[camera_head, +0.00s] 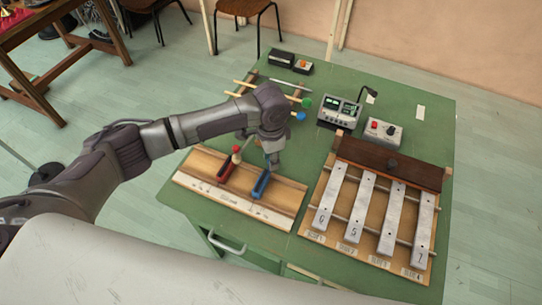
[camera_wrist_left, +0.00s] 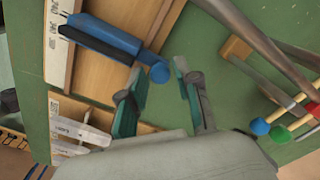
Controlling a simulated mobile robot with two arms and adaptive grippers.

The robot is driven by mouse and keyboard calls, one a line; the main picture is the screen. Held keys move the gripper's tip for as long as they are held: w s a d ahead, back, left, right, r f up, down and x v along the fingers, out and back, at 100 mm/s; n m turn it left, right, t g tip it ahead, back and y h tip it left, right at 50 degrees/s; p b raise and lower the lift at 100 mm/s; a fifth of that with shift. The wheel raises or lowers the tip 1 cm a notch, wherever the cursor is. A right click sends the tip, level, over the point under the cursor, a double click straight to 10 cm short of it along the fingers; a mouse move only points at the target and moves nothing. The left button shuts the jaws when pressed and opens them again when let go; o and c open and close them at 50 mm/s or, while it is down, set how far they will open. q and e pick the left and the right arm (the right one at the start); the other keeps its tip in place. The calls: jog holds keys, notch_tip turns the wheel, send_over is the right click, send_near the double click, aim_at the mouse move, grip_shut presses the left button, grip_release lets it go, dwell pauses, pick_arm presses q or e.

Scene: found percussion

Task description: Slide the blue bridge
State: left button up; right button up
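The blue bridge (camera_head: 262,184) is a long block lying across the wooden board (camera_head: 290,195) at the table's front left. In the left wrist view the blue bridge (camera_wrist_left: 105,35) shows with a round blue knob (camera_wrist_left: 160,72) at its near end. My left gripper (camera_head: 272,155) is over the board's back edge, at the far end of the bridge. In the wrist view my left gripper (camera_wrist_left: 160,85) is open, with a finger on each side of the knob. I cannot tell whether the fingers touch it. My right gripper is not in view.
A red block (camera_head: 225,170) with a red knob lies left of the blue bridge. A metal bar instrument (camera_head: 375,210) stands to the right. Mallets (camera_head: 300,116) lie behind the gripper; electronic boxes (camera_head: 338,112) stand at the back right.

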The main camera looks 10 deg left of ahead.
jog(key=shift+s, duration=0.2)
pick_arm(q)
grip_shut()
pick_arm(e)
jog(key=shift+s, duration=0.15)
pick_arm(q)
jog(key=shift+w+a+r+p, duration=0.1)
jog(key=shift+w+a+p, duration=0.05)
jog(key=shift+a+p, duration=0.4)
jog(key=shift+w+a+r+p, duration=0.1)
jog(key=shift+a+p, duration=0.35)
jog(key=shift+a, duration=0.15)
jog(key=shift+w+a+f, duration=0.1)
jog(key=shift+f, duration=0.1)
jog(key=shift+c, duration=0.2)
grip_release()
jog(key=shift+o, duration=0.2)
jog(key=shift+a, duration=0.1)
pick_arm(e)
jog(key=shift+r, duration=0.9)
